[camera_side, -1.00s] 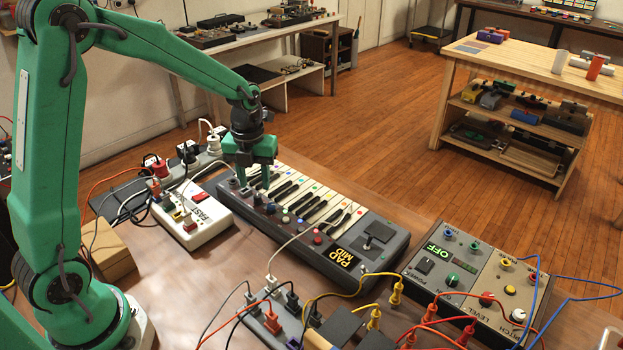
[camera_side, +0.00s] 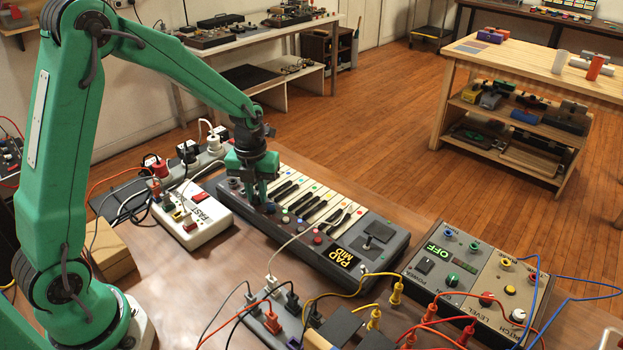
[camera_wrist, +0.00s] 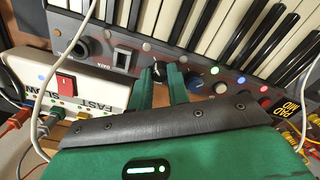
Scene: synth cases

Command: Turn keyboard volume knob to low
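My gripper (camera_side: 262,200) is low over the panel's left part. In the wrist view its two green fingers (camera_wrist: 161,72) stand apart, with a small dark knob (camera_wrist: 159,70) between the tips; contact cannot be told. A large round dark knob (camera_wrist: 82,47) is further left. The knob labels near the fingers are unreadable.
A grey control box (camera_side: 437,268) reading "OFF" and a cabled box (camera_side: 262,322) stand nearer the camera.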

